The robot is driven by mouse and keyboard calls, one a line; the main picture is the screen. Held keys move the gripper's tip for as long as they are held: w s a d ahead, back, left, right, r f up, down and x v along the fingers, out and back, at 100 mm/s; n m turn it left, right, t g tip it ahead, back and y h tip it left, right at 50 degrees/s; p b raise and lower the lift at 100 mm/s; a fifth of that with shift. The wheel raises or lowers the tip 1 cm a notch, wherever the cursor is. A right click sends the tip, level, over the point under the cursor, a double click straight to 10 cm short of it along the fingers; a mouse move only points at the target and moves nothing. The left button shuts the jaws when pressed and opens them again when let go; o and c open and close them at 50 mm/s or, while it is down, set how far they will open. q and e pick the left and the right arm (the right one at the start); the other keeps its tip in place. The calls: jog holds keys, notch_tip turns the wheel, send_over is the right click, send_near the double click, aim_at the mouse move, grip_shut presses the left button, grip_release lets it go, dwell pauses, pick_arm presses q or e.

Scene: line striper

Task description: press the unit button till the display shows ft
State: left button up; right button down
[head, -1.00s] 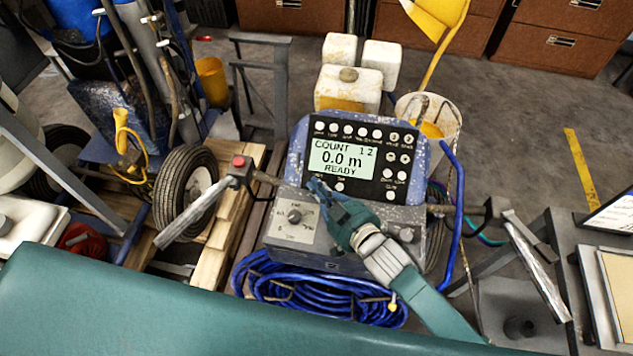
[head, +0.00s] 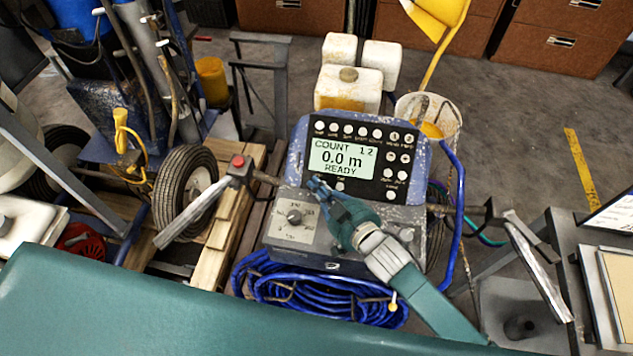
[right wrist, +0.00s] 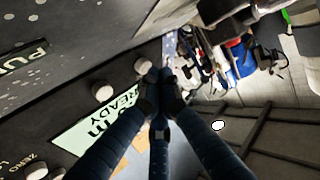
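The control panel (head: 372,140) of the blue-grey machine faces me in the head view. Its display (head: 342,158) reads COUNT 12, 0.0 m, READY. White round buttons sit above, right of and below the display; their labels are too small for me to pick out the unit button. My right gripper (head: 314,183) has its fingers together, with nothing between them, just below the display's lower left corner. It covers that spot, and I cannot tell if it touches. In the right wrist view, the closed fingertips (right wrist: 158,84) are near a white button (right wrist: 142,66). My left gripper is not in view.
A dial (head: 294,217) is below the panel. A red button (head: 238,161) is on the left handle. A blue hose coil (head: 318,290) hangs below. A wheeled machine stands left, a bucket (head: 440,112) behind right, and a bench at the right edge.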

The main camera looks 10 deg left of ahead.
jog(key=shift+w+f+b, duration=0.35)
jog(key=shift+f, duration=0.05)
dwell(0.6)
jog(key=shift+d+f, duration=0.15)
jog(key=shift+f, duration=0.15)
dwell(0.5)
jog(key=shift+s+r+p, duration=0.4)
jog(key=shift+r+p, duration=0.05)
jog(key=shift+p, duration=0.3)
jog(key=shift+s+r, duration=0.15)
jog(key=shift+r, duration=0.05)
jog(key=shift+s+r+p, duration=0.25)
jog(key=shift+r+p, duration=0.25)
jog(key=shift+p, duration=0.1)
jog(key=s+r+p, duration=0.2)
jog(key=s+p, duration=0.1)
jog(key=shift+r+p, duration=0.3)
jog(key=shift+r, duration=0.1)
